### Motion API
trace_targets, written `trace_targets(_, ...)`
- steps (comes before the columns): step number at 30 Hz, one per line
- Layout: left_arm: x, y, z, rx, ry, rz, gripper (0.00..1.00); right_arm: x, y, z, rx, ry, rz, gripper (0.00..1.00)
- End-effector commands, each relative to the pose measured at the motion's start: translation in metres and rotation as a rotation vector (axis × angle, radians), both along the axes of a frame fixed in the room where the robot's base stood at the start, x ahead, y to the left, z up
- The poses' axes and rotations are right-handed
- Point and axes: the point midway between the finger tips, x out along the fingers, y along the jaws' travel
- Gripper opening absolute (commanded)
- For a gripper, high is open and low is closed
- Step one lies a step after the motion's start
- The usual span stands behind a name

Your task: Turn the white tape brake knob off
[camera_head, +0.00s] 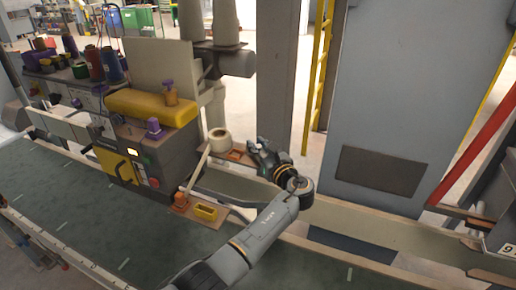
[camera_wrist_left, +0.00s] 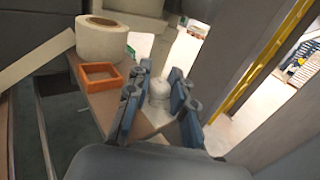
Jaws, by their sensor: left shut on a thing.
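The white knob (camera_wrist_left: 158,92) stands upright between the fingers of my left gripper (camera_wrist_left: 156,104) in the left wrist view. The blue-padded fingers flank it on both sides and are shut on it. Part of its lower body shows between the fingers. In the head view my left gripper (camera_head: 262,152) is at the far side of the machine, beside the white tape roll (camera_head: 219,140). The roll also shows in the left wrist view (camera_wrist_left: 103,40), left of the knob. My right gripper is in neither view.
An orange open frame (camera_wrist_left: 98,76) lies on the brown ledge close to the left of my gripper. A yellow-topped machine (camera_head: 150,107) stands left in the head view. A grey cabinet (camera_head: 400,90) and a yellow ladder (camera_head: 318,75) stand behind my arm.

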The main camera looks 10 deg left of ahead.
Motion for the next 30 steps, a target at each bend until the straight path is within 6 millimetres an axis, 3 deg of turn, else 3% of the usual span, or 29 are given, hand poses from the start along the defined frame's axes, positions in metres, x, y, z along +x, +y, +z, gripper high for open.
trace_targets(1,-0.002,0.0,-0.007,-0.003,0.013,0.004,0.0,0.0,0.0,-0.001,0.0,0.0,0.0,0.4)
trace_targets(11,-0.002,0.0,-0.007,-0.003,0.013,0.006,0.0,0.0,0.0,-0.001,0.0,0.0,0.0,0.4)
trace_targets(12,-0.002,0.0,-0.007,-0.003,0.013,0.006,0.29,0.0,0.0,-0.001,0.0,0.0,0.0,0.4)
trace_targets(15,-0.001,0.0,-0.005,-0.002,0.01,0.005,0.46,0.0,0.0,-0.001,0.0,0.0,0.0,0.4)
trace_targets(25,-0.003,-0.002,-0.002,0.0,0.004,0.004,0.46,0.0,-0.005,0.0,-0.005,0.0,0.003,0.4)
trace_targets(30,-0.02,-0.017,-0.003,-0.004,0.005,0.001,0.46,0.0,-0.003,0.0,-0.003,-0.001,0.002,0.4)
